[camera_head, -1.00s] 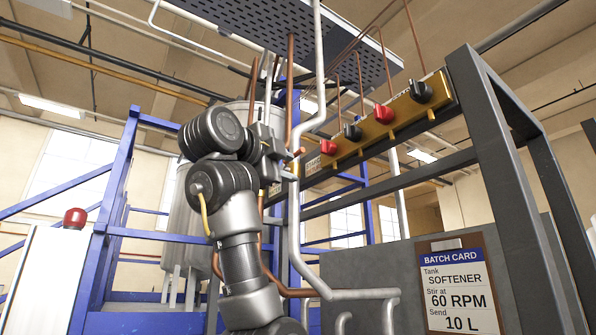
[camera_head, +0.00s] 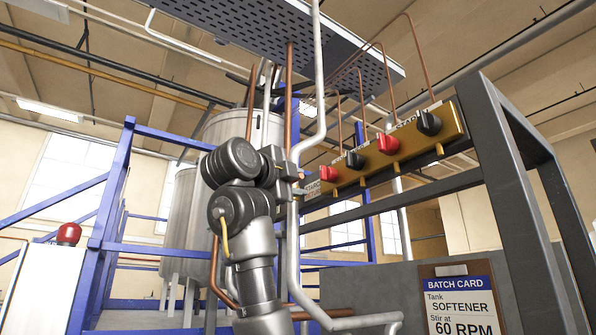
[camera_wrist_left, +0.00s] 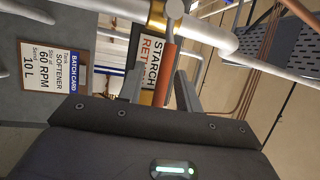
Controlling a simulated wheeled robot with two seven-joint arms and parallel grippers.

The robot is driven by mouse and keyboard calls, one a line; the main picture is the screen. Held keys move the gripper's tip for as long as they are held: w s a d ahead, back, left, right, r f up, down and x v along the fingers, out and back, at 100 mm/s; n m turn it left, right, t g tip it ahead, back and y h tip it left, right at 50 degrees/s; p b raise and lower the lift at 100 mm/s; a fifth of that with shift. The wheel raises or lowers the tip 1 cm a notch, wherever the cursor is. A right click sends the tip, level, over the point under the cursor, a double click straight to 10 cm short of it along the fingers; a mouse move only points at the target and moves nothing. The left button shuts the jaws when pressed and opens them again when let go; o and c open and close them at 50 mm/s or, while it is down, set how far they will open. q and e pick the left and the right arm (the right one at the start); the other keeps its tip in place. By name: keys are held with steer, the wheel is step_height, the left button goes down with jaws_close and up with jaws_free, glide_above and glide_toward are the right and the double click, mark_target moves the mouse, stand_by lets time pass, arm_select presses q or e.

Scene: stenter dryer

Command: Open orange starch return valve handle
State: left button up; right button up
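The orange valve handle (camera_wrist_left: 165,72) shows in the left wrist view as a short orange bar below a grey round pivot, in front of the STARCH label (camera_wrist_left: 153,38), whose second line is partly covered. My left gripper (camera_wrist_left: 160,92) has its two fingers apart, one on each side of the handle; I see no clear contact. In the head view my left gripper (camera_head: 294,182) is at the left end of the yellow valve bar (camera_head: 400,150), beside a tall grey pipe. The handle is mostly hidden there by the gripper. My right gripper is not in view.
Red knobs (camera_head: 388,144) and black knobs (camera_head: 429,123) sit along the yellow bar. A grey vertical pipe (camera_head: 293,255) runs close to the gripper. A dark frame (camera_head: 505,190) and a batch card (camera_head: 459,300) are at right. Blue railing (camera_head: 110,190) stands at left.

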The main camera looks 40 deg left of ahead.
arm_select(q)
steer(key=shift+w+r, duration=0.15)
steer(key=shift+w, duration=0.4)
jaws_close()
